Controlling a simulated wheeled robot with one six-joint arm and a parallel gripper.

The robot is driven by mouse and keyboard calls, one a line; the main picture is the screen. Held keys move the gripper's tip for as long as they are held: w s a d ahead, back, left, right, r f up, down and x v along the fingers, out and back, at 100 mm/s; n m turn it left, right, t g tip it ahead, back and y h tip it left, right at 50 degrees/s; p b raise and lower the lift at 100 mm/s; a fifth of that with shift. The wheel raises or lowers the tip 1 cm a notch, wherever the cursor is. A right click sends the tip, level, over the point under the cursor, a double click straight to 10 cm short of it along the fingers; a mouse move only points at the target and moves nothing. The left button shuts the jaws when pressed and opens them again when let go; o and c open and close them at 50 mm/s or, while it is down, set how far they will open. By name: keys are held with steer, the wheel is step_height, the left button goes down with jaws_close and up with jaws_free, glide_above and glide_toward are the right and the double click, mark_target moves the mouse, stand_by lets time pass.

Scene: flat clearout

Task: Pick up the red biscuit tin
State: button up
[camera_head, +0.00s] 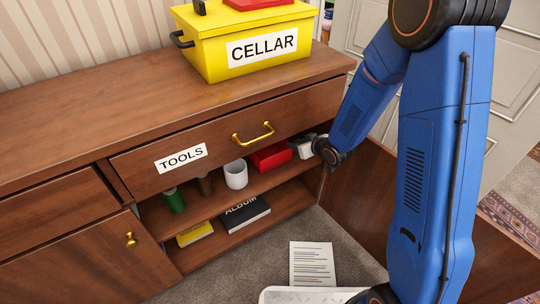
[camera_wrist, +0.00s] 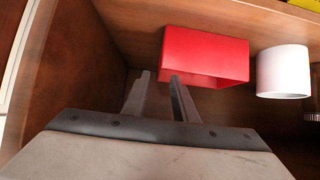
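The red biscuit tin (camera_head: 270,157) is a plain red box on the upper shelf of the open cabinet, right of a white mug (camera_head: 236,174). My gripper (camera_head: 304,146) reaches into the cabinet at the tin's right side. In the wrist view, which looks upside down, the tin (camera_wrist: 205,57) is ahead and to the right of my gripper (camera_wrist: 159,76). The two fingers are apart with nothing between them. One finger overlaps the tin's near corner in the picture; I cannot tell whether it touches.
A green can (camera_head: 174,201) and a brown item (camera_head: 205,185) share the shelf. A black album (camera_head: 245,212) and yellow book (camera_head: 195,233) lie below. The TOOLS drawer (camera_head: 200,150) is close above; the cabinet's side wall (camera_wrist: 70,60) is close to my gripper. A yellow CELLAR box (camera_head: 210,60) stands on top.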

mark_target(285, 142)
steer(key=shift+x, duration=4.45)
jaws_close()
